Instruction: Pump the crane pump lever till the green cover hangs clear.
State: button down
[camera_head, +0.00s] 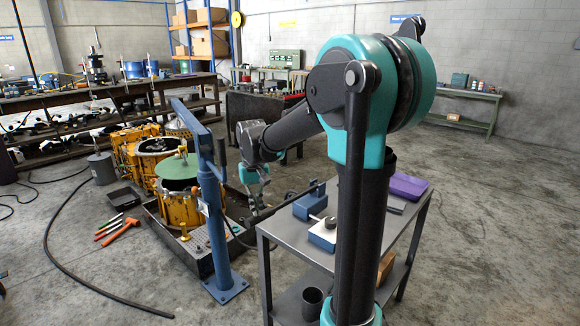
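The green cover (176,168) is a flat disc above the front yellow transmission housing (178,208), below the blue crane's boom (188,117). I cannot tell whether there is a gap between its edge and the housing. The crane post (214,235) stands upright on a blue base plate. A thin dark bar (290,199), possibly the pump lever, slants up to the right from beside the post. My gripper (257,204) points down just right of the post, near the bar's lower end. Its fingers are small and dark, so their opening and any contact are unclear.
A grey cart (284,232) with blue tools and a purple item (407,186) stands close on the right. A dark tray (178,242) surrounds the housing's foot. Orange- and green-handled tools (118,230) and a black hose (62,262) lie on the floor at left.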

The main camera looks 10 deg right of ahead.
jog(key=shift+s+a, duration=0.1)
jog(key=w+d+r, duration=0.2)
jog(key=d+r, duration=0.1)
jog(key=r, duration=0.6)
jog(key=w+d+r, duration=0.2)
jog(key=d+r, duration=0.1)
jog(key=r, duration=0.6)
jog(key=shift+r, duration=0.25)
notch_tip(320, 180, up, 7)
